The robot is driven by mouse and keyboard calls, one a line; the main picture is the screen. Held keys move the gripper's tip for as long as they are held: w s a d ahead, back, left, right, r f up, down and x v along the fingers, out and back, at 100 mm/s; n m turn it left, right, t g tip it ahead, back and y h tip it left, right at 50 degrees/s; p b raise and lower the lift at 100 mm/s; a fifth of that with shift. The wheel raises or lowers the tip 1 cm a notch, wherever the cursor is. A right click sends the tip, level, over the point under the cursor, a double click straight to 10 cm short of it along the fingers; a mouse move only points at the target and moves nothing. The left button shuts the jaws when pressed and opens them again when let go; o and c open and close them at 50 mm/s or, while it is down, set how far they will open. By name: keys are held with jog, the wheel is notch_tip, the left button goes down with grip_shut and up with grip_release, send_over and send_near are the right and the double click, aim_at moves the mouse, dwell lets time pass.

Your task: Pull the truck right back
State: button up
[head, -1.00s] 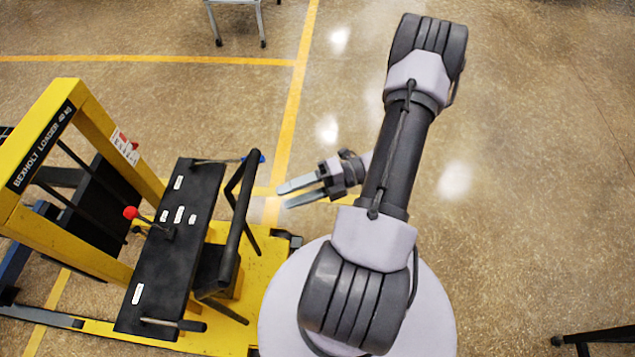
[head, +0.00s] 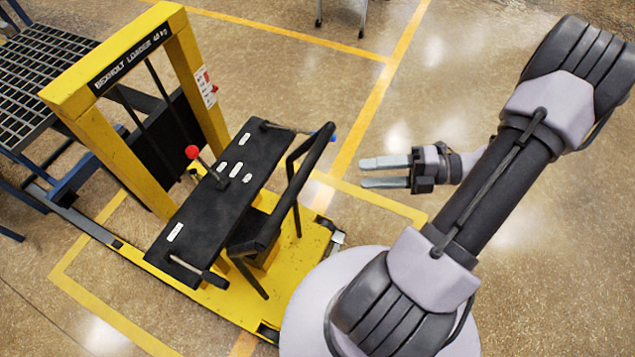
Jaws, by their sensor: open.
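The truck (head: 106,154) is a yellow loader with a tall yellow frame and a low yellow base at the left and centre. Its black handle bar (head: 297,180) rises at its near right side, beside a black panel (head: 215,203) with white labels. A red-knobbed lever (head: 193,152) stands on the panel. My gripper (head: 362,173) is open and empty, to the right of the handle bar and apart from it. Its fingers point left toward the bar.
A dark grid rack (head: 42,73) stands beyond the truck at the far left. Yellow lines (head: 378,92) mark the floor around the truck. Metal legs (head: 362,18) of some furniture show at the top. The floor at the right is clear.

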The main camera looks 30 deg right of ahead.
aim_at(300, 178)
jog(key=b+x, duration=0.3)
jog(key=x, duration=1.3)
jog(key=shift+a, duration=0.1)
jog(key=shift+c, duration=0.2)
grip_shut()
dwell(0.4)
